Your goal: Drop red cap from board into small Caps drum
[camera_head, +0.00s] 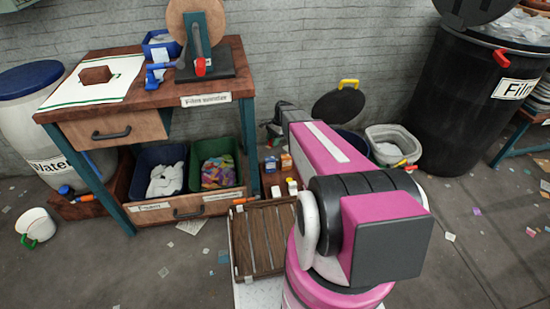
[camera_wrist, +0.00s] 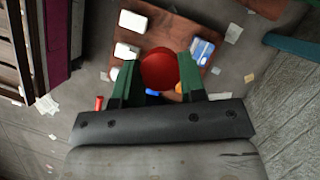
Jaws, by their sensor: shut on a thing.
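The red cap (camera_wrist: 159,68) is held between the two green fingers of my gripper (camera_wrist: 158,78) in the wrist view. Behind it is the reddish-brown board (camera_wrist: 178,32), with white pieces and a blue-and-white piece on it. In the head view the board (camera_head: 270,180) is low on the floor, left of my arm, with small items on it. My gripper (camera_head: 272,130) is mostly hidden at the far end of the pink arm. A blue-rimmed drum (camera_head: 354,144) with a raised black lid (camera_head: 338,106) stands right of the arm, partly hidden; no label on it is readable.
A wooden workbench (camera_head: 150,98) with bins beneath stands at the left. A grey bin (camera_head: 394,138) and a large black Film drum (camera_head: 468,90) stand at the right. Scraps litter the open floor.

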